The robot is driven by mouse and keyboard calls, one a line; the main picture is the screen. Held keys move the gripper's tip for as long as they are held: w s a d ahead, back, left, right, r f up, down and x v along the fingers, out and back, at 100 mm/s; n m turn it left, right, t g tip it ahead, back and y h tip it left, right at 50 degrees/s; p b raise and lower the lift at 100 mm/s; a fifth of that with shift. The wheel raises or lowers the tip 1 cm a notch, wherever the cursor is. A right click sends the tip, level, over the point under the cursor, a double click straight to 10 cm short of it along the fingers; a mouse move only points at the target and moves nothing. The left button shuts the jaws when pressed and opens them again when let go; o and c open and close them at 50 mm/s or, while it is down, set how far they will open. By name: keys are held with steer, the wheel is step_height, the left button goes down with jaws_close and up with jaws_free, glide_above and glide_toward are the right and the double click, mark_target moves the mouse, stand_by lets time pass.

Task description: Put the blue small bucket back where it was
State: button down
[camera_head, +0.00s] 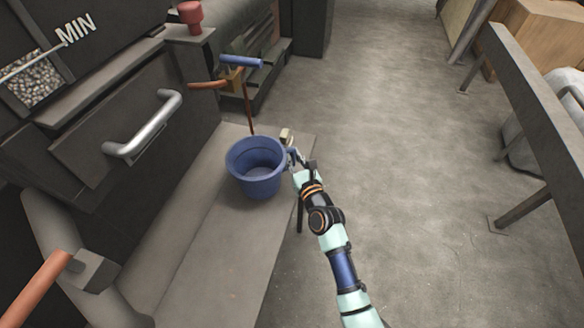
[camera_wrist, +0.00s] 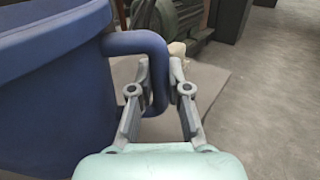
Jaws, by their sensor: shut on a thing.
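The blue small bucket (camera_head: 258,182) is upright and empty, over the grey ledge (camera_head: 222,262) beside the dark machine. I cannot tell whether its base touches the ledge. My gripper (camera_head: 290,152) is at the bucket's right side. In the wrist view the bucket wall (camera_wrist: 50,85) fills the left, and my gripper (camera_wrist: 162,75) has its two fingers on either side of the bucket's looped blue handle, shut on it. The lower part of the handle is partly hidden by the left finger.
The dark machine (camera_head: 110,120) has a silver drawer handle (camera_head: 145,125) left of the bucket. A blue-handled lever (camera_head: 240,62) and a red knob (camera_head: 190,15) stand behind. A dark metal rail (camera_head: 540,110) is at the right. Open concrete floor (camera_head: 400,150) lies between.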

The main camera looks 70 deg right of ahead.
mark_target(294, 165)
step_height(294, 165, down, 3)
steer(key=shift+b, duration=0.75)
steer(key=shift+r, duration=0.2)
steer(key=shift+f, duration=0.1)
steer(key=c, duration=1.1)
jaws_free()
steer(key=shift+c, duration=0.2)
steer(key=shift+s+a+p, duration=0.2)
steer(key=shift+p, duration=0.15)
steer(key=p+v, duration=0.1)
steer(key=v, duration=1)
steer(key=shift+s+a, duration=0.2)
